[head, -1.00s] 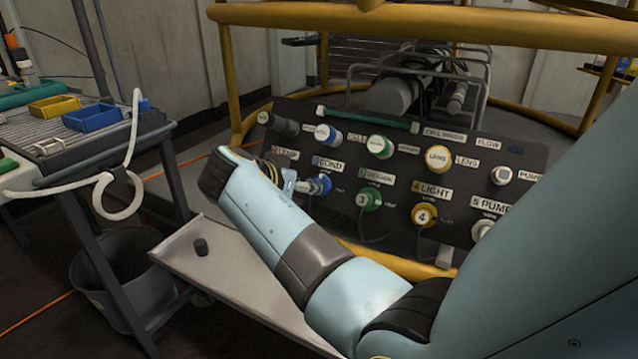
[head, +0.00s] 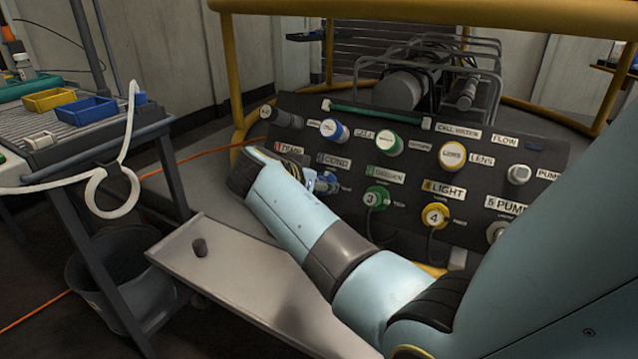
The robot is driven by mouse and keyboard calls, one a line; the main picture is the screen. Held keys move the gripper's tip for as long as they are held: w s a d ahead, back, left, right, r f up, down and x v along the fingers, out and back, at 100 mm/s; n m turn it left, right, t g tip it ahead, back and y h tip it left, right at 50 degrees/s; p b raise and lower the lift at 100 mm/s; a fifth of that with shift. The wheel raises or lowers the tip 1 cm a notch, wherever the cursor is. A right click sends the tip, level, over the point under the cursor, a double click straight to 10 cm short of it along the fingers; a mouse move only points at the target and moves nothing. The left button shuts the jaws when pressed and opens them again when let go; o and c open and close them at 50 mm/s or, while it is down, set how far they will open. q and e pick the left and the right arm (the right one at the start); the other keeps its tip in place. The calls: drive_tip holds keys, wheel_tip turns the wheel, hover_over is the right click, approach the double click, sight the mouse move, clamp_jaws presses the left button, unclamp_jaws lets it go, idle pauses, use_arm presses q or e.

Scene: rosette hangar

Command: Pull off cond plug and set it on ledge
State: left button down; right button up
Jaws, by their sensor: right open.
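The blue cond plug (head: 328,183) is on the dark panel, below the label "COND". It is partly hidden by my right gripper (head: 311,180). My right arm reaches in from the right, and the gripper's open fingers are at the plug's left side. I cannot tell whether they touch it. My left gripper is not in view.
A green plug (head: 376,198) and a yellow plug (head: 436,215) sit to the right on the panel (head: 400,165). A yellow rail (head: 420,22) crosses above. A bench (head: 70,150) with trays and a hanging white hose (head: 112,192) stands at left. The ledge's middle is clear.

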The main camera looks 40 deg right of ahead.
idle(0.8)
clamp_jaws()
drive_tip(key=shift+r, duration=0.1)
